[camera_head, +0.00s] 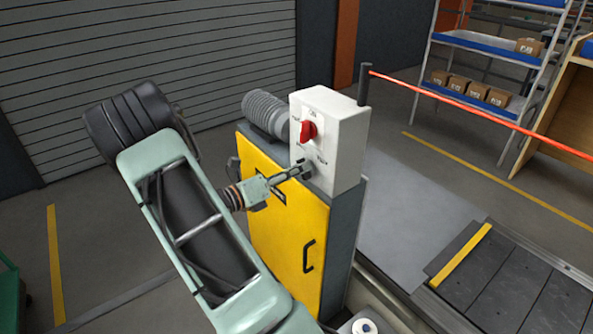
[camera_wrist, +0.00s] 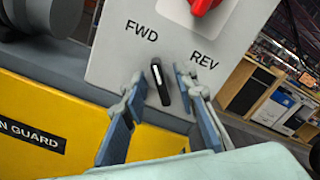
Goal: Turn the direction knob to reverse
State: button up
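The direction knob (camera_wrist: 161,84) is a slim black lever with a white line, on the white control box (camera_head: 331,140). It sits below the printed FWD and REV labels, and its white-marked end points up toward FWD. My gripper (camera_wrist: 161,92) is open, with one blue-grey finger on each side of the knob. Gaps show between the knob and both fingers, so I see no contact. In the head view my gripper (camera_head: 302,170) is at the lower front of the box and hides the knob.
A red rotary switch (camera_head: 308,131) is above the knob on the same face. The box stands on a yellow cabinet (camera_head: 288,240) beside a grey ribbed motor (camera_head: 267,112). A red bar (camera_head: 470,110) extends right from a dark post. The slat conveyor (camera_head: 520,290) is at lower right.

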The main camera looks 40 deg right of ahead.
jog(key=shift+c, duration=0.4)
grip_shut()
jog(key=shift+m, duration=0.3)
jog(key=shift+s+a+m+b, duration=0.15)
jog(key=shift+m+b, duration=0.95)
jog(key=shift+m, duration=2.75)
jog(key=shift+s+d+m+b, duration=0.2)
jog(key=shift+m+b, duration=0.85)
jog(key=shift+m, duration=2.8)
jog(key=shift+o, duration=0.4)
grip_release()
